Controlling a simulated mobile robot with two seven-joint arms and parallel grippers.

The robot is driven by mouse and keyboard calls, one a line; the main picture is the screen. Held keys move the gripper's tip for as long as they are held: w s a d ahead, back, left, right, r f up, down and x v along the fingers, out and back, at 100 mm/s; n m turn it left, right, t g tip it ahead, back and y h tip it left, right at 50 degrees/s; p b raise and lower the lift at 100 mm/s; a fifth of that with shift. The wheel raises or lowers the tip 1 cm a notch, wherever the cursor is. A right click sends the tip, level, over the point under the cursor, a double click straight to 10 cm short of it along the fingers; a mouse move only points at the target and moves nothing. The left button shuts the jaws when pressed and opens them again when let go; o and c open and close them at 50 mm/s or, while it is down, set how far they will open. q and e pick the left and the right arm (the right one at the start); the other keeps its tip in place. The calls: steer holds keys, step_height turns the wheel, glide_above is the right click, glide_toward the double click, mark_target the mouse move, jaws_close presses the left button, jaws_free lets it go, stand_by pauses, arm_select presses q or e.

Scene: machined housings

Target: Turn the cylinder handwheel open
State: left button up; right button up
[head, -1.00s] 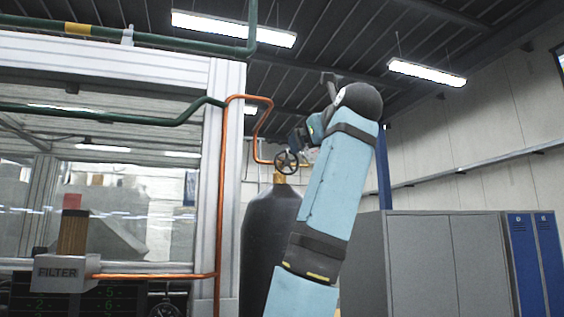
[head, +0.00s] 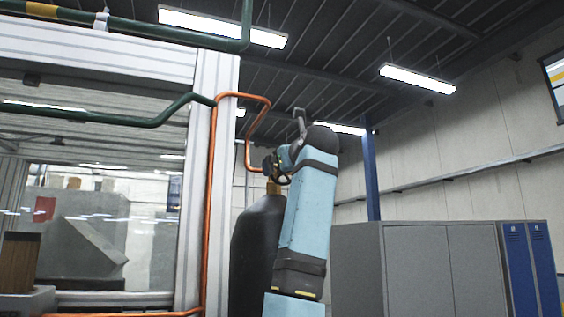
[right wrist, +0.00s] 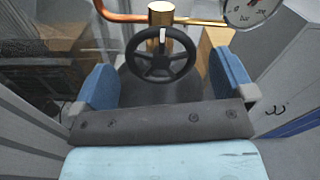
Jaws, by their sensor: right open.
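The black spoked handwheel (right wrist: 136,57) is in the upper middle of the right wrist view, with a white mark at its top and a brass valve (right wrist: 160,14) behind it. In the head view the handwheel is mostly hidden by my gripper, above the brass neck (head: 273,188) of the dark cylinder (head: 254,248). My right gripper (right wrist: 163,78) is open and empty, its blue fingers left and right of the wheel's lower part in the picture. Whether they touch the rim I cannot tell. In the head view my right gripper (head: 272,167) is at the cylinder top. My left gripper is out of view.
An orange pipe (head: 210,200) runs along the white frame post (head: 190,240) left of the cylinder. In the right wrist view a pressure gauge (right wrist: 250,10) and a copper pipe (right wrist: 120,17) are close to the wheel. Grey cabinets (head: 415,270) stand to the right.

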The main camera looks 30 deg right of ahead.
mark_target(283, 185)
steer(key=p+x, duration=0.1)
steer(key=x, duration=0.2)
steer(key=shift+w+r, duration=0.15)
steer(key=shift+w, duration=0.15)
steer(key=c, duration=0.8)
